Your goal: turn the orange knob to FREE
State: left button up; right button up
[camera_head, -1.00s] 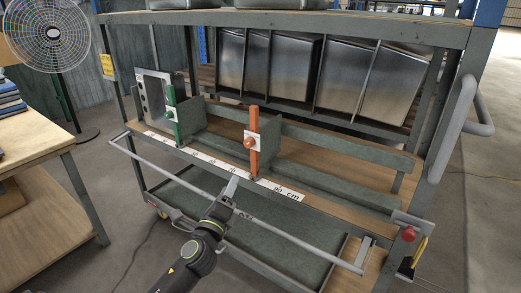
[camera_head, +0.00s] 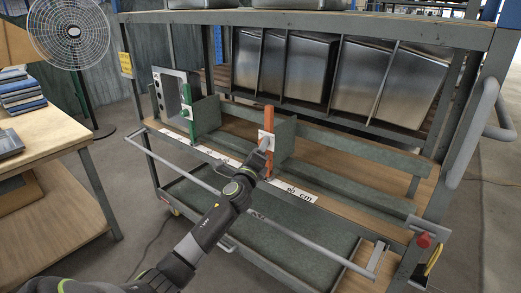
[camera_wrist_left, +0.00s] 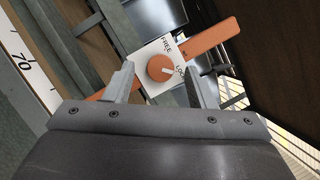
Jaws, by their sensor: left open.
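The orange knob (camera_wrist_left: 160,68) sits on a white plate (camera_wrist_left: 148,84) marked FREE and LOCK, fixed to an orange upright bar (camera_wrist_left: 212,38). The pale mark on the knob appears to point toward LOCK. In the head view the orange bar (camera_head: 268,116) stands on the cart, and the knob is mostly hidden by my left gripper (camera_head: 262,153). My left gripper is open in the wrist view (camera_wrist_left: 158,80), with one finger on each side of the knob in the picture. I see no clear contact. My right gripper is out of view.
A green bar (camera_head: 187,112) with its own plate stands left of the orange one. A white cm scale (camera_head: 298,192) runs along the cart's front edge. A red knob (camera_head: 424,240) is at the right.

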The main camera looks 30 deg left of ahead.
pick_arm(q)
jog(key=shift+w+a+r, duration=0.1)
jog(key=shift+w, duration=0.25)
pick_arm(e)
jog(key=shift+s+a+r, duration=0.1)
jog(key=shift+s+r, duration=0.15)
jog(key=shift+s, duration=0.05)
pick_arm(q)
jog(key=c, duration=1)
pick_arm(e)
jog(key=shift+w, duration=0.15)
pick_arm(q)
jog(key=shift+o, duration=0.2)
